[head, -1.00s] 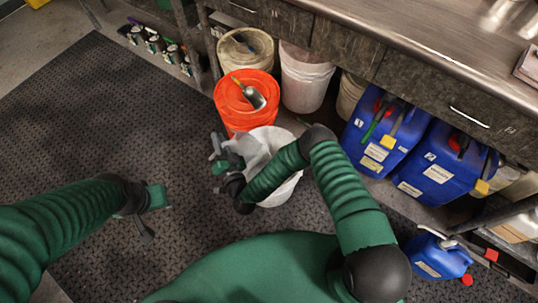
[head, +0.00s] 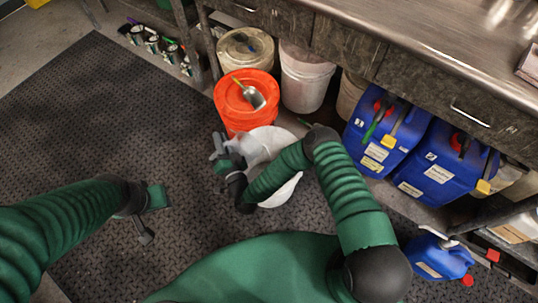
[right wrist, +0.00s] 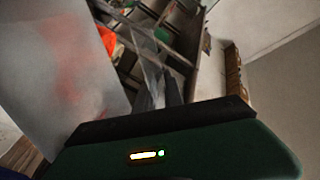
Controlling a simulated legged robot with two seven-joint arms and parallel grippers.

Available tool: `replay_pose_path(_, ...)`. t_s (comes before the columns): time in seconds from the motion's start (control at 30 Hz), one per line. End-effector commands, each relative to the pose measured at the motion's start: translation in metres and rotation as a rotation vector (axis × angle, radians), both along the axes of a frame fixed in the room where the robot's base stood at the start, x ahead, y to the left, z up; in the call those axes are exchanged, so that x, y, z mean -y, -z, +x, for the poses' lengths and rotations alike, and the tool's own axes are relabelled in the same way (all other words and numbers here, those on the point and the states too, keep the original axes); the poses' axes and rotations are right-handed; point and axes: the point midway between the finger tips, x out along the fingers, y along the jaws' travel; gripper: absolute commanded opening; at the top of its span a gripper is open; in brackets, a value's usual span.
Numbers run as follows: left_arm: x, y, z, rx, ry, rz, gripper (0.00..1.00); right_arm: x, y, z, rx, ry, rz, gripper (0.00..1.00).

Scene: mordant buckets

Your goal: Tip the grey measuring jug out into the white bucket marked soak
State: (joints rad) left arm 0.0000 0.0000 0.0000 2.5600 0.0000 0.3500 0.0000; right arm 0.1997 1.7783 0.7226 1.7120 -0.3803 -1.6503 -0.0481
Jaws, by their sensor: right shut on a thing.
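The grey measuring jug (head: 251,148) is in my right gripper (head: 228,160), which is shut on it. The jug is tilted over the left part of a white bucket (head: 288,192). My right forearm covers much of the bucket, and I see no marking on it. In the right wrist view a large pale grey surface (right wrist: 60,70), probably the jug, fills the left side. I cannot see any contents leaving the jug. My left gripper (head: 150,213) hangs above the dark mat at left, away from the jug; its jaw opening is unclear.
An orange-red bucket (head: 240,113) with a scoop (head: 252,96) on its lid stands just behind the white bucket. Other pale buckets (head: 305,78) and blue canisters (head: 380,135) stand under the metal counter (head: 450,50). The mat (head: 90,120) at left is clear.

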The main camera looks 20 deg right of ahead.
Motion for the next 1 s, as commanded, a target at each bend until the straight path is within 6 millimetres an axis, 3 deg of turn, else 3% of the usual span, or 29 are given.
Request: replay_pose_path(1.0,0.0000,0.0023,0.0000,0.000,0.000,0.000,0.36,0.0047,-0.0026,0.0012,-0.001,0.001,0.048,0.00)
